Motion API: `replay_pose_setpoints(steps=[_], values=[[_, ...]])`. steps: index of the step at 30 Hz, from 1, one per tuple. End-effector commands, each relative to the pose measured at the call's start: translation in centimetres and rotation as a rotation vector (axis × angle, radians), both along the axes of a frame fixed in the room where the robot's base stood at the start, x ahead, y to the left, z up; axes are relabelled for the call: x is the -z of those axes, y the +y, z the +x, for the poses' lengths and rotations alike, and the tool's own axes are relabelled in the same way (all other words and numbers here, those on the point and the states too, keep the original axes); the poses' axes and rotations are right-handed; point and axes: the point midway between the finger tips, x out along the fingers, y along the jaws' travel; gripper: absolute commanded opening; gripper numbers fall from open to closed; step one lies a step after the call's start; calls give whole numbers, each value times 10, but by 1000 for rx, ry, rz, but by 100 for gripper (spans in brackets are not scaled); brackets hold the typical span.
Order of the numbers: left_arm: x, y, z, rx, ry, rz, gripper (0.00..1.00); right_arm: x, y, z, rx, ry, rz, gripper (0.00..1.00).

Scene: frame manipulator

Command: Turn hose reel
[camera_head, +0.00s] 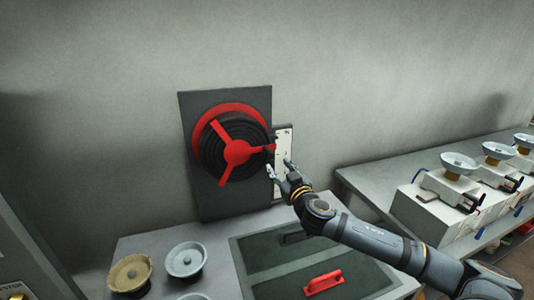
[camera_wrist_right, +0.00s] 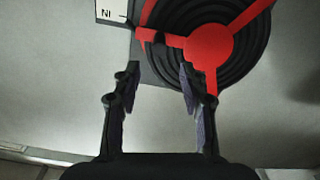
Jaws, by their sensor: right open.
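The hose reel (camera_head: 237,152) has a red three-spoke hub and a red rim around a coiled black hose. It is upright on a dark backing panel (camera_head: 210,205) against the wall. One spoke points right and ends in a small dark and red handle (camera_head: 268,148). My right gripper (camera_head: 279,168) is open and empty, just below and to the right of that handle, apart from it in the picture. In the right wrist view the reel (camera_wrist_right: 209,45) lies beyond the open fingers (camera_wrist_right: 160,80), with the handle (camera_wrist_right: 150,36) above the gap between them. My left gripper is not in view.
A white plate with marks (camera_head: 283,150) stands right beside the panel. Below is a counter with a dark green board (camera_head: 270,262), a red handle (camera_head: 323,282) and round bowl-like pieces (camera_head: 186,260). Several white machines (camera_head: 440,190) stand on the right counter.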

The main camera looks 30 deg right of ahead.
Motion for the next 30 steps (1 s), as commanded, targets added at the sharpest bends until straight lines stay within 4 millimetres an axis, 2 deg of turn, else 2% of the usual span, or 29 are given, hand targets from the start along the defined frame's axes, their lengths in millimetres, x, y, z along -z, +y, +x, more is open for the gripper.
replay_pose_setpoints(steps=[3, 7, 19, 24, 30], values=[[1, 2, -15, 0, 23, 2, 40, 0, -4, 6, 7, -1, 6, 43], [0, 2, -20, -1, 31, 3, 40, 0, -7, 21, 7, -1, 12, 43], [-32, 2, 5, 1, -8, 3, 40, -2, -22, 89, 4, 2, 5, 43], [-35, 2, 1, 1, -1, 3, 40, 1, -24, 100, 2, 3, 3, 43], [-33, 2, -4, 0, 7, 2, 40, 2, -24, 101, 1, 4, 0, 43]])
